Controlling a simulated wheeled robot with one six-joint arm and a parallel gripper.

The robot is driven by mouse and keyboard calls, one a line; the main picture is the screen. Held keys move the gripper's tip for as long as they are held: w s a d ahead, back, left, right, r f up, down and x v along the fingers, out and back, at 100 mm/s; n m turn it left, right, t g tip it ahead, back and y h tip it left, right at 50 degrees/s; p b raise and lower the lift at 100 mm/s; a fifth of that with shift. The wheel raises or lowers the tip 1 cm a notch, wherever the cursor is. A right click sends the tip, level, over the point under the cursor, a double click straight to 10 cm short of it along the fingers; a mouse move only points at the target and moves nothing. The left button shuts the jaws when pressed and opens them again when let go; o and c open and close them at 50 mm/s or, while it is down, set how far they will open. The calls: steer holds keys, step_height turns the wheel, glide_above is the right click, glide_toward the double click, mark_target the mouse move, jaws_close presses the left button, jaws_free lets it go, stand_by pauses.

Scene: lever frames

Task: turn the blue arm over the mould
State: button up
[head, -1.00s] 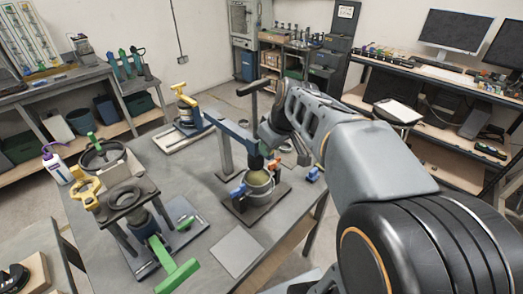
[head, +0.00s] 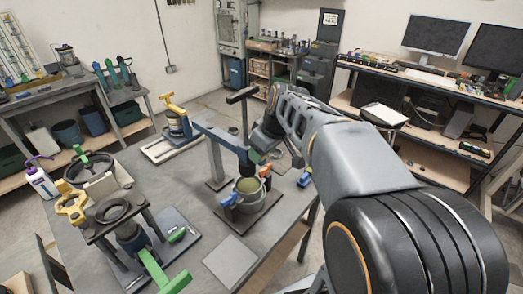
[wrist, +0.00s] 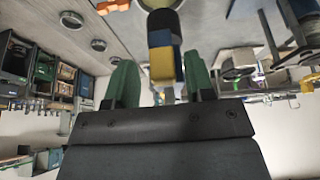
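The blue arm (head: 222,138) reaches from its grey post (head: 215,165) to the right, and its near end hangs above the mould (head: 250,196), a round pot with blue and orange clamps on a dark base plate. My gripper (head: 264,163) is at that near end, partly hidden by my own arm links. In the wrist view my gripper (wrist: 160,84) has two green fingers apart, one on each side of a yellow and blue piece (wrist: 162,64). Small gaps show beside this piece. I cannot tell whether a finger touches it.
A yellow-handled device (head: 177,120) stands behind on the grey table. A press with a green handle (head: 160,268) and a purple-capped bottle (head: 40,180) stand at left. A tall black T-bar (head: 244,110) rises behind the blue arm. A bare plate (head: 230,262) lies in front.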

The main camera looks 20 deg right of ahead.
steer(key=v, duration=1.4)
steer(key=shift+a+f, duration=0.1)
steer(key=shift+a, duration=0.1)
